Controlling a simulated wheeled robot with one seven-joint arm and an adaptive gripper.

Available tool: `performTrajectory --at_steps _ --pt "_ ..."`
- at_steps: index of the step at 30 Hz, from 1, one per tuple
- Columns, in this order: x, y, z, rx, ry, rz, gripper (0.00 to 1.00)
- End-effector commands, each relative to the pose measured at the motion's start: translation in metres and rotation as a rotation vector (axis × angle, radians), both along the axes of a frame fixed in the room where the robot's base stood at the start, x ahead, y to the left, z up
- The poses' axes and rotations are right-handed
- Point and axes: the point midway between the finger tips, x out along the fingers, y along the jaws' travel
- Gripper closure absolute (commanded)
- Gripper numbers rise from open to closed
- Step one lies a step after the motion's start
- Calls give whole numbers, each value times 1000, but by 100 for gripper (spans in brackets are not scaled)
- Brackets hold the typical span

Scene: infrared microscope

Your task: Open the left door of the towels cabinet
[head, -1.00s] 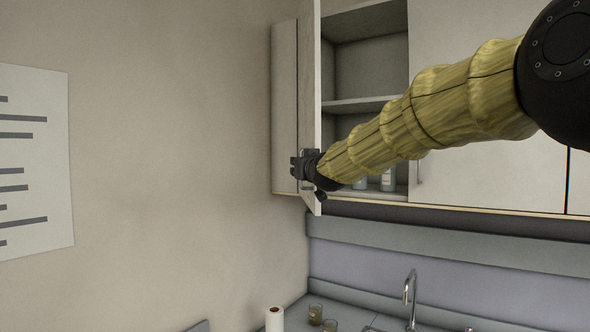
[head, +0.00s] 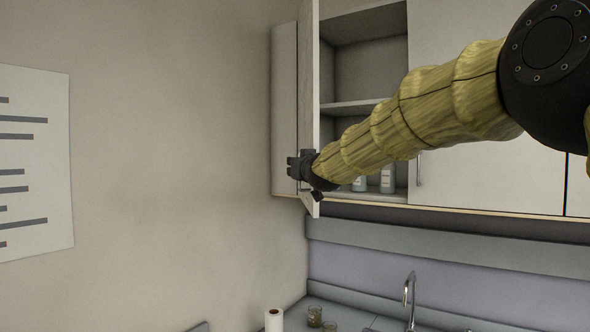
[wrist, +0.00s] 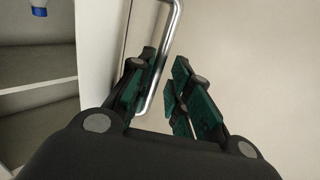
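The left door (head: 308,90) of the wall cabinet stands swung well out, seen nearly edge-on in the head view. Its pale face (wrist: 255,60) fills the right of the wrist view. A curved metal handle (wrist: 174,25) on that face runs down between the fingers of my gripper (wrist: 165,65). The fingers are apart; the handle lies close to the left finger, with a gap to the right one. I cannot tell whether it touches. In the head view my gripper (head: 294,168) is at the door's lower outer part.
The open cabinet compartment (head: 365,60) has a shelf and white bottles (head: 388,179) at the bottom. The closed neighbouring door (head: 490,185) is to the right. Below are a counter with a faucet (head: 409,290), a paper roll (head: 274,319) and small jars (head: 315,315). A wall is left.

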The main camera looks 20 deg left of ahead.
Motion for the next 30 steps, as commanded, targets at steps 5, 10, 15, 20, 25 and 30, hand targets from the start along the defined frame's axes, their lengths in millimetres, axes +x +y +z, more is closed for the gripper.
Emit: performTrajectory --at_steps 5,10,15,20,25,30 --pt "0 2 -2 -2 3 2 83" --pt "-1 3 -5 -3 6 3 83" --pt "-2 2 -6 -4 8 3 83" --pt "-14 -5 -4 -4 7 3 83" --pt "-37 -20 -3 -3 5 3 83" --pt "-63 -36 -2 -2 3 3 83"
